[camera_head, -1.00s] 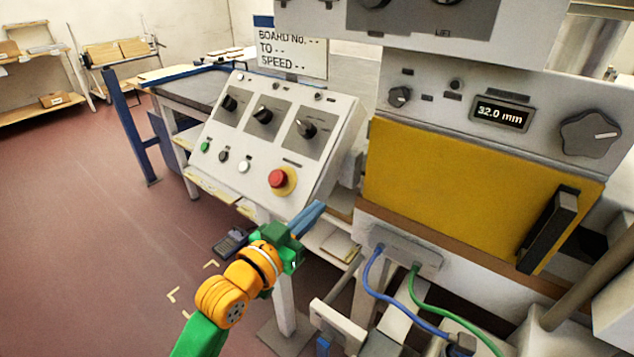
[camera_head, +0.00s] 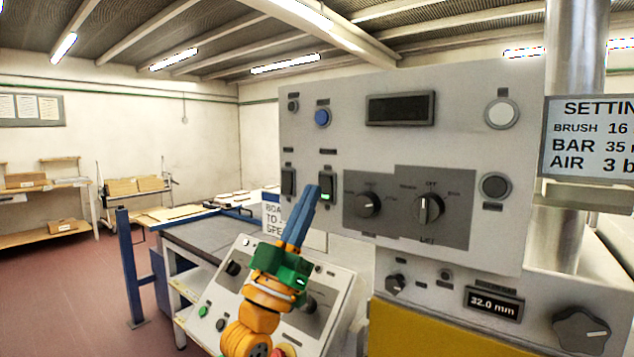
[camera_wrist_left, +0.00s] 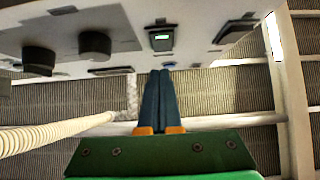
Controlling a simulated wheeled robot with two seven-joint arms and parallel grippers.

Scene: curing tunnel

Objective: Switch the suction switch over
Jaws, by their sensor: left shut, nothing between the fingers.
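The grey upper panel (camera_head: 460,240) carries two black rocker switches, a left one (camera_head: 288,182) and a right one (camera_head: 327,189) with a lit green window. Their labels are too small to read, so I cannot tell which is the suction switch. My left gripper (camera_head: 314,190) is shut and empty, its blue fingers pointing up just left of the green-lit rocker and partly overlapping it. In the left wrist view the green-lit rocker (camera_wrist_left: 161,38) lies just beyond the fingertips (camera_wrist_left: 160,72), with a small gap seeming to remain. My right gripper is not in view.
Two rotary knobs (camera_head: 367,204) (camera_head: 428,207) sit right of the rockers. A blue button (camera_head: 322,117) is above. The sloped lower panel (camera_head: 345,285) is behind my left arm. In the wrist view a ribbed hose (camera_wrist_left: 50,136) runs at left.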

